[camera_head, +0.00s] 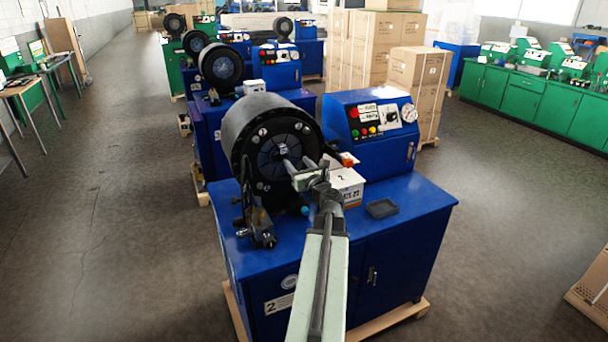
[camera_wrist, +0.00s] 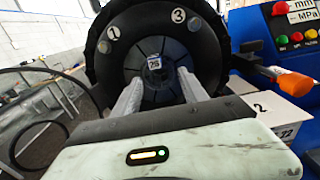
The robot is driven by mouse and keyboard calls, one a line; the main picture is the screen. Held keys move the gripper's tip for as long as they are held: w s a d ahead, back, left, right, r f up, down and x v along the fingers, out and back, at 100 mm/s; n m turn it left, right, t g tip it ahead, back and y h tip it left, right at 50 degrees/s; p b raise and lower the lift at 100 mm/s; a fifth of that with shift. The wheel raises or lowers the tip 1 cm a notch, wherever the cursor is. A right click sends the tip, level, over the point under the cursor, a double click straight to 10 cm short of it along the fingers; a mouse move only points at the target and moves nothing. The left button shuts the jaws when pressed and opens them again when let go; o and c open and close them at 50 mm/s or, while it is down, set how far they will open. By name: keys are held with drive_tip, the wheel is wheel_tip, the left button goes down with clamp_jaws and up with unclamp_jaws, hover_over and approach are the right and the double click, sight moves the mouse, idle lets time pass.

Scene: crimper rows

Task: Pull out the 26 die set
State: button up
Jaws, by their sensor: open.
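The die set (camera_head: 268,157) sits in the round black head (camera_head: 248,135) of the nearest blue crimper, whose cabinet is marked 2. In the wrist view the die set (camera_wrist: 147,88) is a ring of dark grey segments around the centre. A small white tag (camera_wrist: 154,65) near its middle carries a number that looks like 25 or 26; I cannot tell which. My gripper (camera_wrist: 160,78) is open, its two pale fingers pointing at the die face on either side below the tag. Whether the fingertips touch it is unclear. My gripper (camera_head: 287,164) hides part of the die face in the head view.
A white box (camera_head: 346,186) stands right of the head, near an orange-tipped part (camera_head: 348,160). A shallow dark tray (camera_head: 381,208) lies on the blue cabinet top. The control panel (camera_head: 370,130) rises behind. A metal fixture (camera_head: 258,228) stands at front left.

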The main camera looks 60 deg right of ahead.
sight(284, 151)
drive_tip(key=x, duration=0.7)
drive_tip(key=a+x, duration=0.1)
drive_tip(key=x, duration=0.3)
drive_tip(key=shift+w+d+r, duration=0.1)
drive_tip(key=shift+w+d, duration=0.15)
drive_tip(key=shift+w, duration=0.3)
clamp_jaws()
idle(1.0)
drive_tip(key=shift+s+a, duration=0.1)
drive_tip(key=shift+v, duration=4.7)
